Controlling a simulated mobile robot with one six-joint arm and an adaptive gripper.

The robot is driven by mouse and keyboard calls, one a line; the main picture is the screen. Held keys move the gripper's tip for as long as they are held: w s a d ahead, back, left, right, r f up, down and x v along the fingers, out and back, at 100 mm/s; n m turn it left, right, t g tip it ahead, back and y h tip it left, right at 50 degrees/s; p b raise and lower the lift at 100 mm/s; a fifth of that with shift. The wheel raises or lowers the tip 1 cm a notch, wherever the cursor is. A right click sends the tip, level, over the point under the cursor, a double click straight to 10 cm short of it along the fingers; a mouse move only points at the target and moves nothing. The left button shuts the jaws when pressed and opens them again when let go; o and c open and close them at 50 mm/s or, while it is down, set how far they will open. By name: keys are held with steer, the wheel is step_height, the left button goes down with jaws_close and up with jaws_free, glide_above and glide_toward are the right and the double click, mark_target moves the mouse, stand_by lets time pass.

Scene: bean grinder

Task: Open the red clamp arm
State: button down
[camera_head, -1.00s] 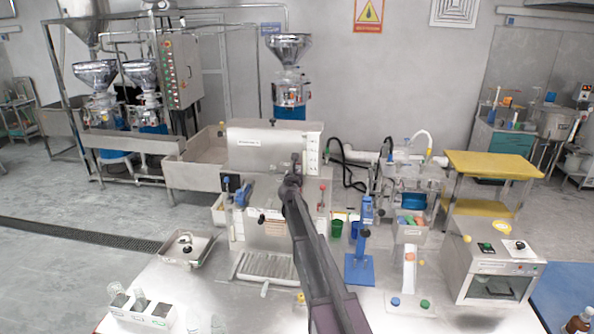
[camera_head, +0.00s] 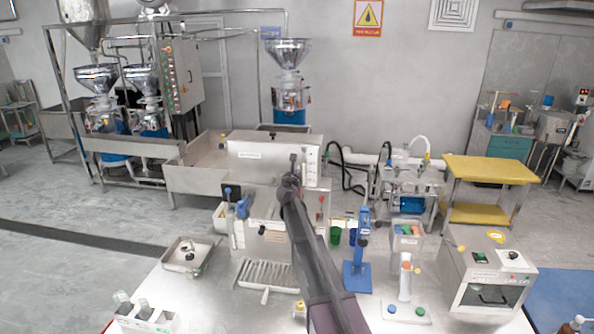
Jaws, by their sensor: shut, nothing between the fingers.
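A steel machine with a white front box (camera_head: 262,160) stands at the middle of the counter. A small red-tipped lever (camera_head: 321,198) stands upright at its right side and may be the red clamp arm; it is too small to tell. My dark arm reaches up from the bottom of the view. My gripper (camera_head: 293,163) is at its far end, in front of the machine's right part, up and left of the red lever and apart from it in the picture. Its fingers are shut and empty. The arm hides part of the machine's front.
A blue stand (camera_head: 357,275) and a green cup (camera_head: 335,236) are just right of my arm. A steel tray (camera_head: 184,268) lies at the left, and a small oven (camera_head: 490,292) stands at the right. A slotted drip tray (camera_head: 263,272) is left of my arm.

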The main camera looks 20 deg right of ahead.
steer(key=shift+s+a+r+p, duration=0.1)
steer(key=shift+s+r+p, duration=0.15)
steer(key=shift+r+p, duration=0.45)
steer(key=shift+s+a+r+p, duration=0.1)
steer(key=shift+s+r+p, duration=0.1)
steer(key=shift+r+p, duration=0.45)
steer(key=shift+r, duration=0.2)
steer(key=s+a+f+n+g+y+b, duration=0.2)
steer(key=s+a+f+n+y+b, duration=0.5)
steer(key=s+a+f+n, duration=0.5)
steer(key=s+a+f+n+g+y+b, duration=0.3)
steer(key=s+a+f+n+y+b, duration=0.55)
steer(key=n, duration=0.75)
steer(key=s+d+f+n+g+h+b, duration=0.4)
steer(key=s+f+n+g, duration=0.1)
steer(key=s+f, duration=0.6)
steer(key=s+d+f+n+g+h+b, duration=0.4)
steer(key=s+f+n, duration=0.4)
steer(key=s+f, duration=0.3)
steer(key=s+g+b, duration=0.1)
steer(key=s+g, duration=0.1)
steer(key=s, duration=0.1)
steer(key=shift+s, duration=0.35)
